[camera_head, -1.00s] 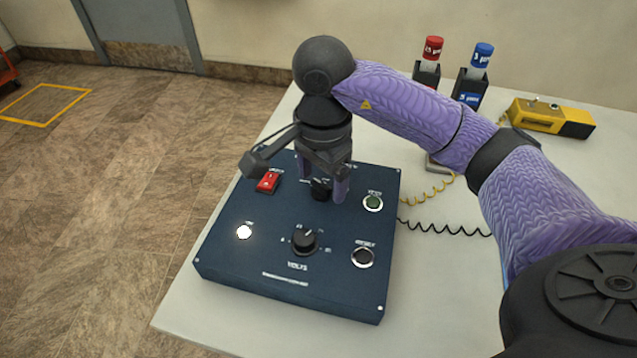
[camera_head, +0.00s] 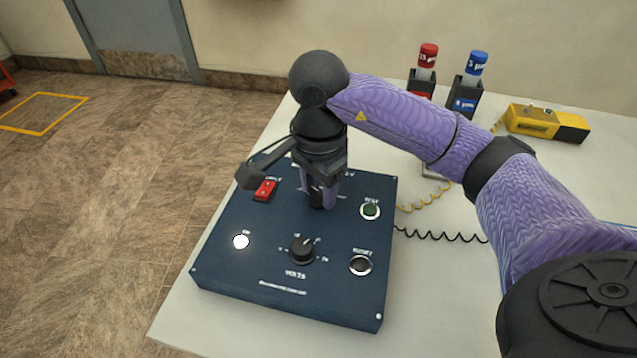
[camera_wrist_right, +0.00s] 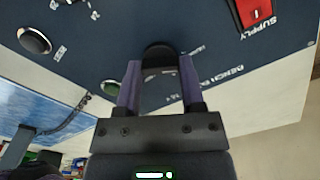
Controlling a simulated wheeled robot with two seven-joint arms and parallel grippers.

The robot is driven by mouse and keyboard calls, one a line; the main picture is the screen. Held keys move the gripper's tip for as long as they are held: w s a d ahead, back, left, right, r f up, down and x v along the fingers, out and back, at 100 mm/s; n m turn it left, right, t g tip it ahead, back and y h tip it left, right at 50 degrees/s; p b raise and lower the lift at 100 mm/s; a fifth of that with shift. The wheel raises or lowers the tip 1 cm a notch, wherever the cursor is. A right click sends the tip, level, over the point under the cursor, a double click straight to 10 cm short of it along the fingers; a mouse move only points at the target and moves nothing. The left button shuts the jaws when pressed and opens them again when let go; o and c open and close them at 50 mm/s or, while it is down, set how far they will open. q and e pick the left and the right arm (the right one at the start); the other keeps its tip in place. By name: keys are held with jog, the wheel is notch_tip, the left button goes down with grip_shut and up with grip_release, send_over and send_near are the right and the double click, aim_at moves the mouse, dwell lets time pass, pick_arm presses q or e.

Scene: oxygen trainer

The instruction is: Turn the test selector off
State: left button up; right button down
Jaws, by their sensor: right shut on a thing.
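A dark blue trainer panel (camera_head: 222,262) lies on the white table. My right gripper (camera_head: 318,200) points down at the panel's upper middle and is shut on a black knob (camera_head: 316,196). In the right wrist view the same black knob (camera_wrist_right: 158,56) sits between the purple fingers of my right gripper (camera_wrist_right: 160,75). The gripper hides most of the knob and its markings, so its setting cannot be read. A second black knob, labelled VOLTS (camera_head: 302,250), is nearer the front and untouched. My left gripper is not in view.
Behind stand red (camera_head: 427,60) and blue (camera_head: 476,68) capped items and a yellow device (camera_head: 545,122). Coiled cords lie right of the panel.

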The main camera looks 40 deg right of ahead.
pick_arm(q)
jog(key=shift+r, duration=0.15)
pick_arm(e)
jog(key=shift+r+m+p, duration=0.1)
jog(key=shift+m+p, duration=0.35)
jog(key=shift+m, duration=0.75)
jog(key=m+p, duration=0.1)
jog(key=m, duration=0.2)
jog(key=shift+m, duration=0.3)
jog(key=shift+m+p, duration=0.7)
jog(key=shift+m, duration=0.5)
jog(key=shift+m+p, duration=0.5)
jog(key=shift+m, duration=0.9)
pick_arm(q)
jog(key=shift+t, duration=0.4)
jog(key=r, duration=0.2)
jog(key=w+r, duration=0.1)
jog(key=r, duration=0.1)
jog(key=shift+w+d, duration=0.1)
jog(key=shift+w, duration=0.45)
pick_arm(e)
jog(key=shift+m, duration=0.3)
